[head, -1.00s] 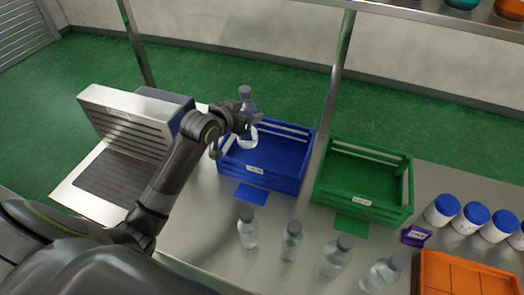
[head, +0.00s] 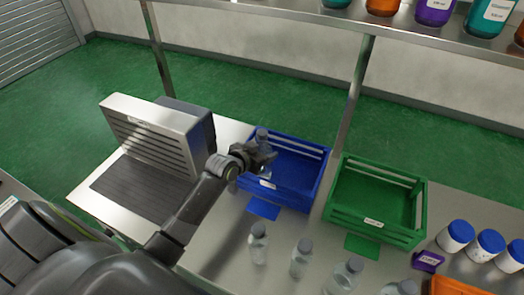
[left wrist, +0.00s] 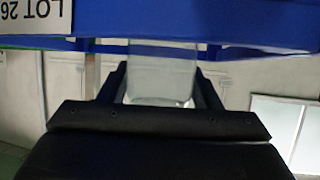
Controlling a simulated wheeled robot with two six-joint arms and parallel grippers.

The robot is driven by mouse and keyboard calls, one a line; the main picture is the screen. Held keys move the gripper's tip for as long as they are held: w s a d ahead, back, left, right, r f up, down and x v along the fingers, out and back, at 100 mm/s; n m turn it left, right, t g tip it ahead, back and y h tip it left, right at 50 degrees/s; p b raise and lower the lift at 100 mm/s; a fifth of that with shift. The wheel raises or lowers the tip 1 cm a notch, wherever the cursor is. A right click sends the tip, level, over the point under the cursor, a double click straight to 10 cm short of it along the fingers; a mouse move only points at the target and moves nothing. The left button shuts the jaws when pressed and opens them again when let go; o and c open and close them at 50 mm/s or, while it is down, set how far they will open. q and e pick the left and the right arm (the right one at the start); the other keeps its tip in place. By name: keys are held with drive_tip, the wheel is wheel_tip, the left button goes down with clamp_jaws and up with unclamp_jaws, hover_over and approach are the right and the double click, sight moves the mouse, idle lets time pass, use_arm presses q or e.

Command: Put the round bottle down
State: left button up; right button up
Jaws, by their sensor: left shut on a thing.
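My left gripper (head: 262,157) is shut on a clear round bottle with a grey cap (head: 263,134). The bottle is upright at the left part of the blue crate (head: 297,198). In the left wrist view, the bottle (left wrist: 162,75) shows between the fingers, and the blue crate wall (left wrist: 230,20) with a "LOT 26" label hides its far end. That end seems to be inside the crate. I cannot tell whether it touches the crate floor. My right gripper is not in view.
A green crate (head: 345,215) stands right of the blue one. Several clear bottles, one of them here (head: 259,245), stand along the front of the table. White jars with blue lids (head: 461,231) stand at right. A grey slatted machine (head: 150,135) is at left.

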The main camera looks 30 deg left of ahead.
use_arm(q)
drive_tip(key=o, duration=1.4)
drive_tip(key=shift+c, duration=0.2)
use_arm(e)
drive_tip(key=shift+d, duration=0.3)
use_arm(q)
drive_tip(key=shift+s+r, duration=0.1)
drive_tip(key=shift+s, duration=0.05)
drive_tip(key=b+v, duration=0.1)
drive_tip(key=v, duration=1)
drive_tip(key=shift+s+r, duration=0.15)
drive_tip(key=shift+s, duration=0.2)
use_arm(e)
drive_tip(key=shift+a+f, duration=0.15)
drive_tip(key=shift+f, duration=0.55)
